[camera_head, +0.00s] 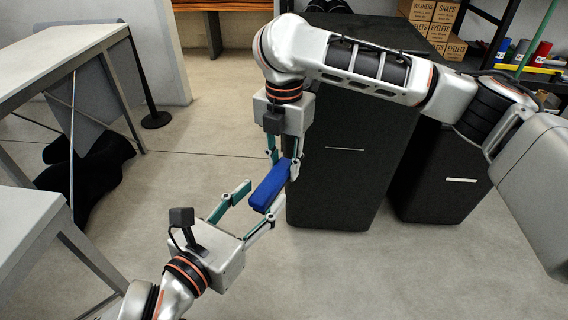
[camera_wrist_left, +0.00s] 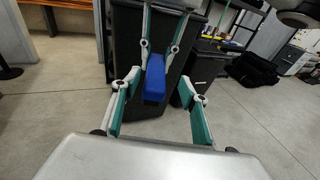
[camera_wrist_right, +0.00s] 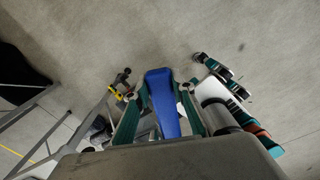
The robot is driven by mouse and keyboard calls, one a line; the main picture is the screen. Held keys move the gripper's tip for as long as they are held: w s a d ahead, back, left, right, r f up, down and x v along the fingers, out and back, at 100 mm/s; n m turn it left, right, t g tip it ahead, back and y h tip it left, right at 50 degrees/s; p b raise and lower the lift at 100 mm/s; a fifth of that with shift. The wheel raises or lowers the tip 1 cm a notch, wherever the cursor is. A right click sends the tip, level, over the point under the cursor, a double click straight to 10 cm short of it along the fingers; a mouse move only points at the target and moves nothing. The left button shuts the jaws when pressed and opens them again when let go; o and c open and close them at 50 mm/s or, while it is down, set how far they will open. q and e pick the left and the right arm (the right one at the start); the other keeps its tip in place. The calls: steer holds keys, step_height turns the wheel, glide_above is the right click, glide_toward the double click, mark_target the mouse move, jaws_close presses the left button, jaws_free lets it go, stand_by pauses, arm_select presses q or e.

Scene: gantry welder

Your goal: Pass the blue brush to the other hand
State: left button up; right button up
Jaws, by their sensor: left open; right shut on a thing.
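The blue brush (camera_head: 270,187) is held in the air by my right gripper (camera_head: 284,164), which is shut on its upper end and points down. The brush also shows between the right fingers in the right wrist view (camera_wrist_right: 161,100). My left gripper (camera_head: 247,207) is open, with its fingers spread near the brush's lower end. In the left wrist view the brush (camera_wrist_left: 155,80) appears ahead of and between the left fingertips (camera_wrist_left: 160,92). I cannot tell whether the left fingers touch it.
Black bins (camera_head: 345,190) stand behind the grippers. A grey table (camera_head: 55,50) is at the left, with a dark heap (camera_head: 95,165) under it. Cardboard boxes (camera_head: 432,22) sit on a shelf at the back right.

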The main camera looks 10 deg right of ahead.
arm_select(q)
steer(key=shift+s+a, duration=0.15)
steer(key=shift+a, duration=0.1)
steer(key=w+a+r+m+t+y, duration=0.3)
steer(key=w+a+m+t, duration=0.1)
steer(key=a+m+t, duration=0.5)
steer(key=s+a+f+m+g, duration=0.2)
steer(key=f+m+g, duration=0.1)
steer(key=f+m, duration=0.7)
steer(key=s+a+f+m+g, duration=0.1)
steer(key=s+f+m+g, duration=0.15)
steer(key=f+m, duration=0.7)
steer(key=s+a+f+m+g+y, duration=0.1)
steer(key=s+a+f, duration=0.2)
steer(key=f, duration=0.3)
steer(key=s+a+f+m+g+y, duration=0.1)
steer(key=s+a+f+g+y, duration=0.1)
steer(key=f, duration=0.5)
steer(key=s+a+f+m+g+y, duration=0.1)
steer(key=s+a+f+m+g, duration=0.1)
steer(key=s+a+f, duration=0.2)
step_height(320, 180, down, 3)
steer(key=shift+a+f+y, duration=0.2)
steer(key=shift+a+y, duration=0.1)
steer(key=shift+a, duration=0.25)
steer(key=shift+g, duration=0.25)
